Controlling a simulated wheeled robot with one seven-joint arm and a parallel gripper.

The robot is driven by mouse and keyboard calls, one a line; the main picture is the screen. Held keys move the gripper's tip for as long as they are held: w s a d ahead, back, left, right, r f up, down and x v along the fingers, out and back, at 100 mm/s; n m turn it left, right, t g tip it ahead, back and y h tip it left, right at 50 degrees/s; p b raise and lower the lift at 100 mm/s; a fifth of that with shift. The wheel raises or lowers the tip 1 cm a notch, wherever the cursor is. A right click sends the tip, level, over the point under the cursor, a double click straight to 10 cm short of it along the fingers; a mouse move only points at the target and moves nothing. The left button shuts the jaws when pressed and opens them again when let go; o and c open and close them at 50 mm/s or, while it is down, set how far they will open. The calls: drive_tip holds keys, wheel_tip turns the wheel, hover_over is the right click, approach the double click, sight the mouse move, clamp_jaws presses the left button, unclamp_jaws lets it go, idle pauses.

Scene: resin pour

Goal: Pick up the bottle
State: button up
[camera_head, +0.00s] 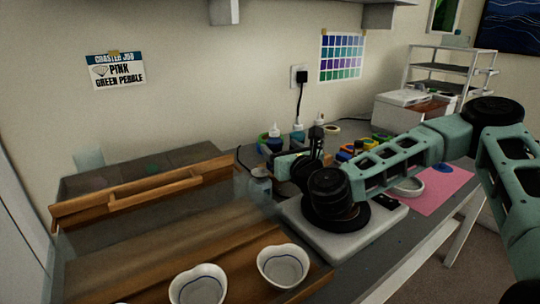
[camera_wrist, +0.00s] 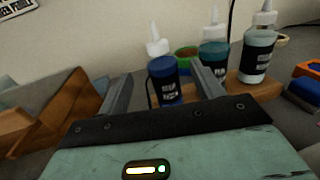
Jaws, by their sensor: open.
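Several squeeze bottles with white nozzle caps stand at the back of the bench. In the wrist view a dark blue bottle (camera_wrist: 165,82) stands upright ahead of my gripper (camera_wrist: 161,72), between the lines of its two fingers. The fingers are apart, and I see no clear contact with the bottle. A teal bottle (camera_wrist: 215,54) stands just right of the right finger, and a third, pale-topped bottle (camera_wrist: 258,54) is further right. In the head view my gripper (camera_head: 270,172) is low near the bottles (camera_head: 275,141), its fingertips partly hidden.
A wooden tray frame (camera_head: 150,192) is left of my gripper. Two white cups (camera_head: 282,266) stand in front. A white scale-like slab (camera_head: 345,235) lies under my arm, and a pink sheet (camera_head: 445,188) is to the right. A red-and-green round container (camera_wrist: 186,57) is behind the bottles.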

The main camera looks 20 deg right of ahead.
sight(278, 144)
drive_tip(key=w, duration=0.2)
drive_tip(key=w+p, duration=0.1)
drive_tip(key=w, duration=0.2)
drive_tip(key=shift+w+a+f, duration=0.1)
drive_tip(key=shift+a+f, duration=0.05)
drive_tip(key=shift+a, duration=0.05)
drive_tip(key=shift+c, duration=0.3)
drive_tip(key=c, duration=1.1)
wheel_tip(278, 144, up, 18)
